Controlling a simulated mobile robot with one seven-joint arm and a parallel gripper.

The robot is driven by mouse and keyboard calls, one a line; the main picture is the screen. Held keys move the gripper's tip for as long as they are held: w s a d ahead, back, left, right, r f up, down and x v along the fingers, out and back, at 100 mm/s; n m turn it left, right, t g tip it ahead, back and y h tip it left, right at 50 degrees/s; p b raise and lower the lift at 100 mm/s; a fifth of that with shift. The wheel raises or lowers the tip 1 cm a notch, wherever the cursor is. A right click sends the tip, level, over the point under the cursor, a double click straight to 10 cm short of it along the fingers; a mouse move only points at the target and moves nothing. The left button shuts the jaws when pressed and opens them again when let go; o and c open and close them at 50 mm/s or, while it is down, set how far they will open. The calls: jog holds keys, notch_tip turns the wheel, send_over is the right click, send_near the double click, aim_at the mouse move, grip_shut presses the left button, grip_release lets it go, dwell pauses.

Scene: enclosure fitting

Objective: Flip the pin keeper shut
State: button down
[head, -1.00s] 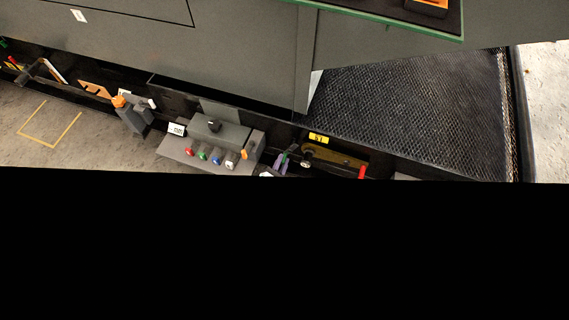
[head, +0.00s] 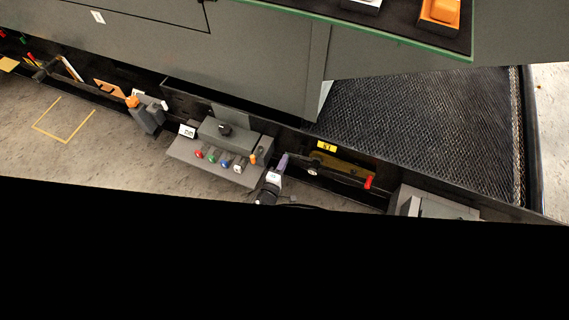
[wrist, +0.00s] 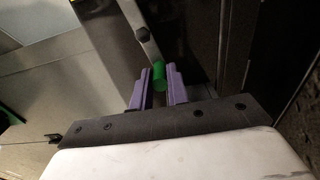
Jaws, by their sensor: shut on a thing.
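My gripper (wrist: 159,72) shows in the wrist view with its two purple fingers on either side of a green cylindrical grip (wrist: 159,78). It is shut on this grip, which sits at the end of a flat grey bar (wrist: 135,15) with a dark bolt head (wrist: 142,34). The bar looks like the pin keeper's lever, but I cannot tell for sure. In the head view the purple fingers (head: 281,163) are small, right of the grey control box and left of a brass-coloured plate (head: 345,167). The green grip cannot be made out there.
The grey control box (head: 231,134) carries several coloured knobs. A red handle (head: 369,182) and a yellow label (head: 326,146) are by the brass plate. A black mesh panel (head: 420,120) lies behind. A grey box (head: 440,205) stands at right. A large black area fills the lower head view.

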jog(key=shift+w+r+m, duration=0.1)
jog(key=shift+r+m, duration=0.45)
jog(key=shift+m, duration=0.65)
jog(key=c, duration=1.4)
grip_release()
jog(key=shift+o, duration=0.2)
